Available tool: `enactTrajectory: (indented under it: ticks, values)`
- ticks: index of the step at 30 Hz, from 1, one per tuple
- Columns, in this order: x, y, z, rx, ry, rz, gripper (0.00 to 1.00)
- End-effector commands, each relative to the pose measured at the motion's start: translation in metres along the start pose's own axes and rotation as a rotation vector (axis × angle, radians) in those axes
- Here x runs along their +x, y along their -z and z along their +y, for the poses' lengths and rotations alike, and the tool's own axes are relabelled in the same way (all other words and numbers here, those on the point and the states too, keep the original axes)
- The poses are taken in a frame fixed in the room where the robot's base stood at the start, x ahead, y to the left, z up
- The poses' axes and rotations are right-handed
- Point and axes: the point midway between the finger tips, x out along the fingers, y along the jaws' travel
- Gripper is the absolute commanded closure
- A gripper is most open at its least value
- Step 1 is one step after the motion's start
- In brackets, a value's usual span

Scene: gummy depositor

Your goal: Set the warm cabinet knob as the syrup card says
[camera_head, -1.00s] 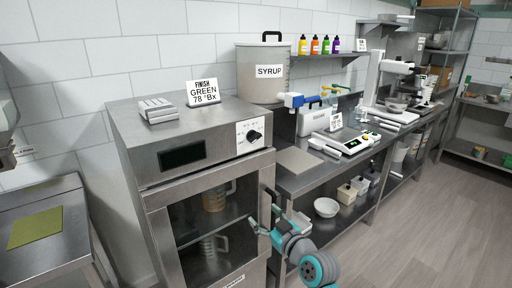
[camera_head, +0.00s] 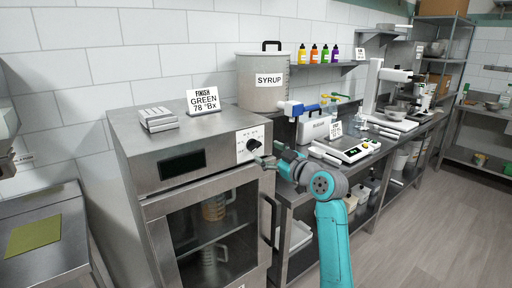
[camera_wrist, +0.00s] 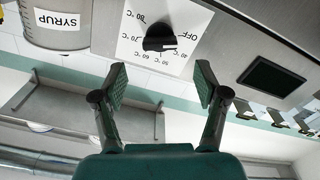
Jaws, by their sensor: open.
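The warm cabinet (camera_head: 205,185) stands left of centre, its glass door shut. Its black knob (camera_head: 253,144) sits on a white dial plate at the upper right of the front. In the wrist view the knob (camera_wrist: 160,34) is among marks from OFF to 80 °C; its pointer seems to lie towards OFF. My gripper (camera_head: 264,160) is just below and right of the knob. In the wrist view my gripper (camera_wrist: 160,88) is open and empty, its fingers not around the knob. A card (camera_head: 204,100) on the cabinet reads "FINISH GREEN 78 °Bx". A small card (camera_head: 335,129) by the scale is unreadable.
A pot labelled SYRUP (camera_head: 262,90) stands behind the cabinet's right side. A steel bench (camera_head: 300,187) with a scale (camera_head: 350,149) runs along the right. The vertical door handle (camera_head: 271,220) juts out below my gripper. The floor at right is clear.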

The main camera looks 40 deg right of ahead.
Motion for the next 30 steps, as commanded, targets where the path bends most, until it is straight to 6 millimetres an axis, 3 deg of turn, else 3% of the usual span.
enactTrajectory:
  ticks: [6, 12, 25, 30]
  values:
    - [0.04, 0.001, 0.0, 0.0, 0.0, 0.0, 0.27]
    - [0.063, 0.0, 0.0, 0.0, 0.0, 0.0, 0.27]
    - [0.071, 0.0, 0.0, 0.0, -0.001, 0.0, 0.27]
    - [0.071, 0.0, 0.0, 0.0, -0.001, 0.0, 0.7]
